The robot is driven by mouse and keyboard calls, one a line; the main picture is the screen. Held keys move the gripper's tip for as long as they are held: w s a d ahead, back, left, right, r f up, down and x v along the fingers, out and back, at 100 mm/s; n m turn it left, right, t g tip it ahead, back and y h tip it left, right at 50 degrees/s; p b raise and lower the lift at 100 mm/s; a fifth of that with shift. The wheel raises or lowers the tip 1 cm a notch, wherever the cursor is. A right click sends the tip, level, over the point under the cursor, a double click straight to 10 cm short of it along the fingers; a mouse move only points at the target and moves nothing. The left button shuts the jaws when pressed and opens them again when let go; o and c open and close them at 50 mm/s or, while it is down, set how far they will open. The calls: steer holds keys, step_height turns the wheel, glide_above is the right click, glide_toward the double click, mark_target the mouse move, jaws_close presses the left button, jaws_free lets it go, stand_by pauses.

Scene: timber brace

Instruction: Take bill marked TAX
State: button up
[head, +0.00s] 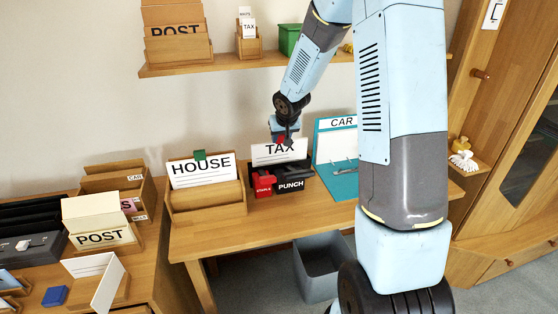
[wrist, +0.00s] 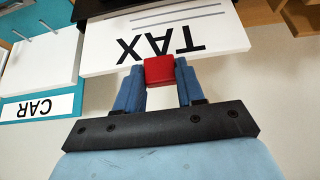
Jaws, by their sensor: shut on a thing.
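The white bill marked TAX (head: 264,157) is upright behind the red stapler and the black punch on the desk. It also shows large and upside down in the wrist view (wrist: 100,50). A red clip (wrist: 160,70) sits on the middle of its top edge. My gripper (head: 285,137) is above the bill, with its blue fingers (wrist: 160,84) shut on the red clip, one on each side. The bill's lower edge is hidden in the head view, so I cannot tell whether it touches the desk.
The red stapler (head: 264,186) and black punch (head: 291,186) stand in front of the bill. A wooden holder with the HOUSE bill (head: 202,172) is left; the teal CAR binder (head: 336,150) is close on the right. A shelf (head: 270,62) runs above, and a grey bin (head: 321,262) stands below.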

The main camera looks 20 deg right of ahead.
jaws_close()
steer(key=shift+r, duration=1.6)
step_height(320, 180, up, 8)
stand_by(1.4)
steer(key=shift+f, duration=0.1)
stand_by(0.4)
